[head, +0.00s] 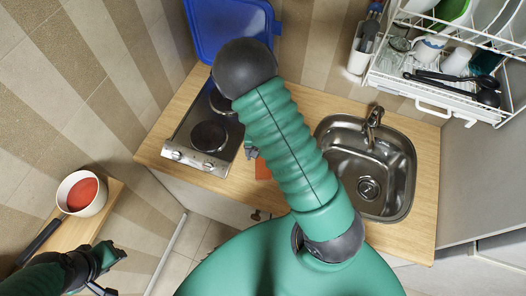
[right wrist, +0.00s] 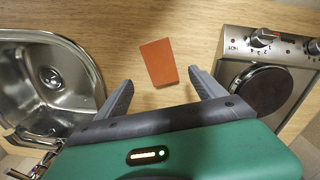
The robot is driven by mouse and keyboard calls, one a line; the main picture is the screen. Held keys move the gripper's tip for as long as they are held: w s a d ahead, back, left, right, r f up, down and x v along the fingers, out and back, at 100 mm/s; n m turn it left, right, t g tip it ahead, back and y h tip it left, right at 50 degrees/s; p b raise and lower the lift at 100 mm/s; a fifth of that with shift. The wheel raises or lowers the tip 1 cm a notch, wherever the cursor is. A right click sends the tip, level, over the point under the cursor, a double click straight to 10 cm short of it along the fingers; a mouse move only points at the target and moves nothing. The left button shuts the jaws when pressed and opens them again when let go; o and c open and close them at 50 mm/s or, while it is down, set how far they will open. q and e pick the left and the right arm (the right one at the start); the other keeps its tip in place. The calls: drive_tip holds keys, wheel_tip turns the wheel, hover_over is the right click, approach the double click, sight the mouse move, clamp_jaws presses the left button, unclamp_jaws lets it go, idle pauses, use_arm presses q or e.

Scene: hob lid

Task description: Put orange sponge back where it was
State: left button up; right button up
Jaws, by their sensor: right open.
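The orange sponge (right wrist: 157,62) lies flat on the wooden counter between the sink and the hob in the right wrist view. In the head view the sponge (head: 262,170) is partly hidden behind my right arm. My right gripper (right wrist: 160,80) is open, with its two fingers apart on either side of the sponge's near end; no grip on it shows. In the head view only a little of my right gripper (head: 251,150) shows beside the arm. My left gripper (head: 108,262) is at the lower left, away from the sponge; its jaw opening is unclear.
The steel sink (head: 367,187) lies right of the sponge and the hob (head: 208,138) left of it in the head view. A blue lid (head: 215,25) stands behind the hob. A dish rack (head: 440,85) hangs at upper right. A saucepan (head: 68,205) is near my left arm.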

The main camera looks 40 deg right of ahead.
use_arm(q)
drive_tip(key=shift+w+d, duration=0.1)
use_arm(e)
drive_tip(key=s+a+r+n+t, duration=0.2)
drive_tip(key=a+r+n, duration=0.7)
drive_tip(key=r, duration=0.7)
drive_tip(key=s+a, duration=0.1)
drive_tip(key=a, duration=0.2)
drive_tip(key=shift+t, duration=0.4)
use_arm(q)
drive_tip(key=shift+s, duration=0.25)
use_arm(e)
drive_tip(key=shift+s+a+r, duration=0.1)
drive_tip(key=shift+s+r, duration=0.05)
drive_tip(key=shift+s, duration=0.05)
use_arm(q)
drive_tip(key=shift+w, duration=0.15)
use_arm(e)
drive_tip(key=shift+w+a, duration=0.1)
drive_tip(key=shift+w, duration=0.05)
